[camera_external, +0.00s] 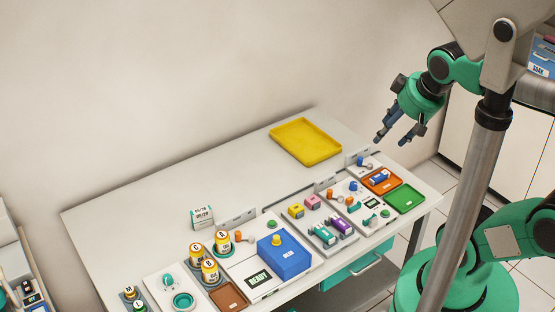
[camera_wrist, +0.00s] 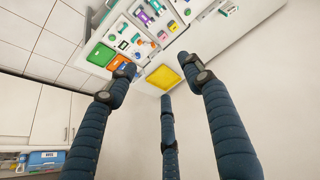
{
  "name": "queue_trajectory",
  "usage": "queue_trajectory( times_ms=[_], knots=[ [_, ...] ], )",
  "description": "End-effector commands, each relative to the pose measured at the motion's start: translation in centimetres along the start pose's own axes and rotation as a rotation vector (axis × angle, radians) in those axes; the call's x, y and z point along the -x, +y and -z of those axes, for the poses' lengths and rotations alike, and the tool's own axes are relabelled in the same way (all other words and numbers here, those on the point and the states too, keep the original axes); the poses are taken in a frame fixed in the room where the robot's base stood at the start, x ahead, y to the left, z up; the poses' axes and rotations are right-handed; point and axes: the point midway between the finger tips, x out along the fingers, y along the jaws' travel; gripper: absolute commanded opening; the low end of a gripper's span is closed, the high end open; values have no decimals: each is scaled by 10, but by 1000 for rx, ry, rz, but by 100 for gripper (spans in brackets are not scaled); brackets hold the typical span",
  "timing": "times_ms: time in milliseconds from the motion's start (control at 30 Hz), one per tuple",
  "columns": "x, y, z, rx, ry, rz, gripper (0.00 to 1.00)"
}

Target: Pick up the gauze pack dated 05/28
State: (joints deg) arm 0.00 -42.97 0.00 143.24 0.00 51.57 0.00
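A small white and green box (camera_external: 202,217) with printed dates, seemingly the gauze pack, stands upright on the left half of the table. The print looks like 05/28 but is too small to read surely. My gripper (camera_external: 394,140) is raised beyond the table's right end, far from the box. In the wrist view its dark blue fingers (camera_wrist: 158,78) are spread wide with nothing between them.
A yellow tray (camera_external: 306,141) lies at the table's back right, empty. The back middle of the table is clear.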

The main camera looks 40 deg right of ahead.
Motion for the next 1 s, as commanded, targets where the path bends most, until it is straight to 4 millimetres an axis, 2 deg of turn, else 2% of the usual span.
queue_trajectory(
  times_ms=[267,467,667,1000],
  knots=[
    [0,0,1,-3,-1,1,51],
    [-4,-6,13,-45,-14,16,51],
    [-17,-20,45,-158,-47,49,51],
    [-62,-58,116,-443,-141,108,51]
  ],
)
